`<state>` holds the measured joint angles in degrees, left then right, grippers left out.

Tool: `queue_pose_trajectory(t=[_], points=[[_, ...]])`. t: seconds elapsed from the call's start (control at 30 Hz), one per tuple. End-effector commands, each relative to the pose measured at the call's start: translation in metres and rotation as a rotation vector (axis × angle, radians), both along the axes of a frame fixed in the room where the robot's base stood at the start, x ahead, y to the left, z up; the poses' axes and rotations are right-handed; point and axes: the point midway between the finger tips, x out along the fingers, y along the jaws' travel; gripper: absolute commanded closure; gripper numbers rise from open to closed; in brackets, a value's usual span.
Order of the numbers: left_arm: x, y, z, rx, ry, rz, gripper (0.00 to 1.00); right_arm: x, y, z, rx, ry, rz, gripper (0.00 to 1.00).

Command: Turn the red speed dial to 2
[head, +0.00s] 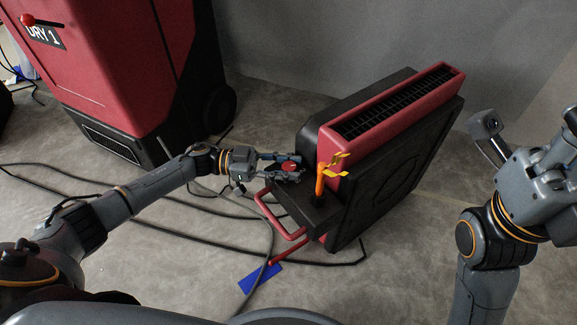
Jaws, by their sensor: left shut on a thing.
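The red speed dial (288,165) sits on the black panel on the near left side of a red and black blower unit (372,125). My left gripper (296,167) reaches in from the left, with a finger on either side of the dial, and is shut on it. The fingers hide part of the dial. Its numbers and pointer are too small to read. My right gripper (530,120) is at the right edge, away from the unit, with its fingers wide apart and nothing between them. Part of it is cut off by the picture edge.
An orange and yellow lever (322,178) stands on the panel just right of the dial. A red tubular handle (283,222) sticks out below. A large red machine marked DRY 1 (110,65) stands at left. Cables (130,222) and a blue piece (261,278) lie on the floor.

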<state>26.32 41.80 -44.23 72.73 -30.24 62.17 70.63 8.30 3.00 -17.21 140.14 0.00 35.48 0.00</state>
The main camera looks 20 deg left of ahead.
Motion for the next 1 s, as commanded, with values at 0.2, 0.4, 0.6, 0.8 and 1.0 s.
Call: queue_pose_trajectory(t=[0.2,0.4,0.6,0.8,1.0], points=[[-0.0001,0.0002,-0.0006,0.001,0.001,0.001,0.42,0.0001,0.0001,-0.0003,-0.002,0.0,0.0,0.63],[0.0,0.0001,-0.0003,0.0,0.001,0.002,0.42,0.0004,0.0002,-0.0012,-0.003,0.003,0.0,0.63],[-0.0004,-0.0003,0.0003,-0.001,0.0,0.02,0.42,0.0003,-0.0004,-0.0005,-0.001,0.004,-0.001,0.63],[-0.0026,-0.0014,-0.001,-0.004,0.002,0.134,0.42,0.0003,-0.0002,0.0014,-0.001,0.004,0.0,0.63],[-0.0049,0.008,0.0009,0.002,0.004,0.289,0.42,0.0001,-0.0002,0.0014,0.0,0.003,0.0,0.63]])
